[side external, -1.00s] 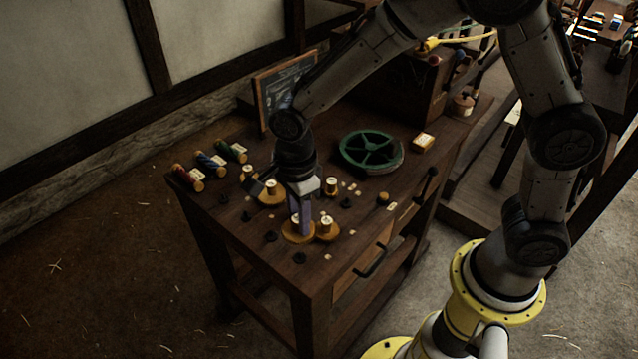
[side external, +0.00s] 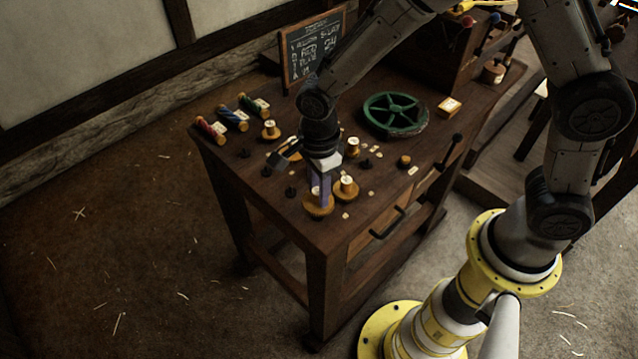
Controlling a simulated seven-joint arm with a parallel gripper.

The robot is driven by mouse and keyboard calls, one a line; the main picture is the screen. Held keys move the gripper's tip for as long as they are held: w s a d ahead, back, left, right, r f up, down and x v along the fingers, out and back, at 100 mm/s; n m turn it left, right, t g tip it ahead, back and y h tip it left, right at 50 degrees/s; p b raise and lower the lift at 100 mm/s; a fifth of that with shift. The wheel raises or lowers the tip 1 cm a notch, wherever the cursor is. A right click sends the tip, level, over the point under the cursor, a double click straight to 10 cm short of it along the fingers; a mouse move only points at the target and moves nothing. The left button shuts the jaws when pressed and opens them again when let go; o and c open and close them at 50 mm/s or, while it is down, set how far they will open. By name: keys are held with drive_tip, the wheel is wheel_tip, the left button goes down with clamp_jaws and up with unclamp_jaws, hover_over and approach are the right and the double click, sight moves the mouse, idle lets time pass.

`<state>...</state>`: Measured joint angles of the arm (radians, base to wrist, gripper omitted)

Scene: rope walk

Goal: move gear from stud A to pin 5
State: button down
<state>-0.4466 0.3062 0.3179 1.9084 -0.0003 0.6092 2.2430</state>
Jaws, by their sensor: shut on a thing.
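My gripper (side external: 320,193) points down over the near corner of the workbench, its pale fingers shut on the hub of a toothed, wood-coloured gear (side external: 318,210). The gear is about level and covers the spot of the nearest dark pin, which is hidden. I cannot tell whether the gear rests on that pin or hangs just above it. A second gear with a pale-topped hub (side external: 346,190) stands close to its right; whether their teeth touch is unclear. Labels for stud A and pin 5 are not readable.
More hubbed gears stand behind, one at the left (side external: 270,131) and one at the right (side external: 353,148). Coloured spools (side external: 233,118) line the left edge. A green spoked wheel (side external: 395,115) and a chalkboard (side external: 312,48) are at the back. Small pale tags lie on the workbench (side external: 330,238).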

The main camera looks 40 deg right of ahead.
drive_tip(key=shift+f, duration=1.2)
drive_tip(key=shift+f, duration=0.55)
idle(0.4)
drive_tip(key=c, duration=0.6)
unclamp_jaws()
drive_tip(key=shift+o, duration=0.2)
drive_tip(key=shift+r, duration=4)
